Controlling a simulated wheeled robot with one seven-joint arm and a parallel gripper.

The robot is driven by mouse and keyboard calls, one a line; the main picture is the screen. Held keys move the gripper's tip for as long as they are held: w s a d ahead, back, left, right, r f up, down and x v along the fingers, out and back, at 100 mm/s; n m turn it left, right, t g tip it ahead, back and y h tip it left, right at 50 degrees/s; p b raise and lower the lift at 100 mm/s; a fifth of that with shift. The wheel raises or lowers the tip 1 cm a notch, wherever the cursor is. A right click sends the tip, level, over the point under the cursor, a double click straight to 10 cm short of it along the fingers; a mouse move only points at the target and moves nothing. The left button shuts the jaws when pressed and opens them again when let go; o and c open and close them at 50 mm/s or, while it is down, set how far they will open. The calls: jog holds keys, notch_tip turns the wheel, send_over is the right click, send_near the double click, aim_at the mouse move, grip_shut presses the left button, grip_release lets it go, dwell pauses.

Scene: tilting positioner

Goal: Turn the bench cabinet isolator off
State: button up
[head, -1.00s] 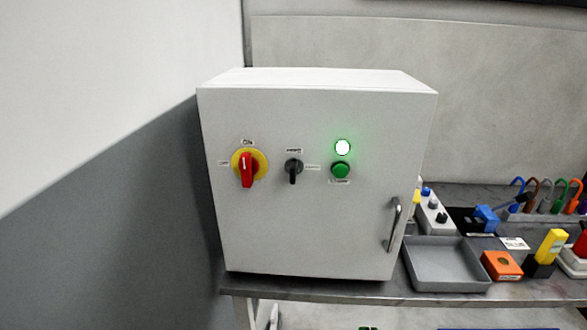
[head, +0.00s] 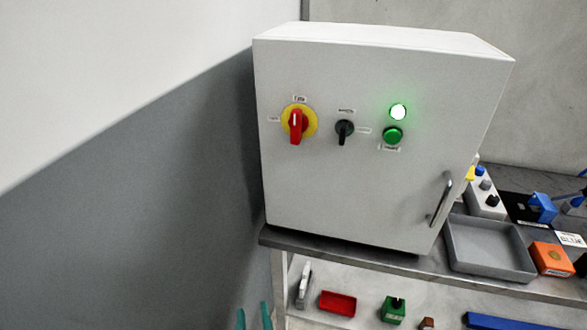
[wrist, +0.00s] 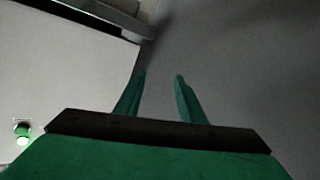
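The bench cabinet (head: 375,180) is a white box standing on the bench. Its isolator (head: 296,124) is a red handle on a yellow disc at the upper left of the front face. The handle stands upright, with one label above it and another to its left; the upper one seems to read ON. My gripper (head: 253,314) shows only its green fingertips at the bottom edge of the head view, below and left of the cabinet, apart from it. In the wrist view my gripper (wrist: 162,76) is open and empty. The isolator is not visible there.
A black selector (head: 344,129), a lit green lamp (head: 398,112) and a green button (head: 392,135) sit right of the isolator. The door handle (head: 440,199) sticks out at lower right. A grey tray (head: 490,248) stands beside the cabinet. A grey-white wall (head: 130,170) is close on the left.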

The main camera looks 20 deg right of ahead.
jog(key=w+d+r+h, duration=0.2)
jog(key=w+r, duration=0.5)
jog(key=m+g+h, duration=0.1)
jog(key=m+h, duration=0.5)
jog(key=m, duration=0.2)
send_near(294, 127)
jog(key=x, duration=0.9)
jog(key=shift+d, duration=0.1)
grip_shut()
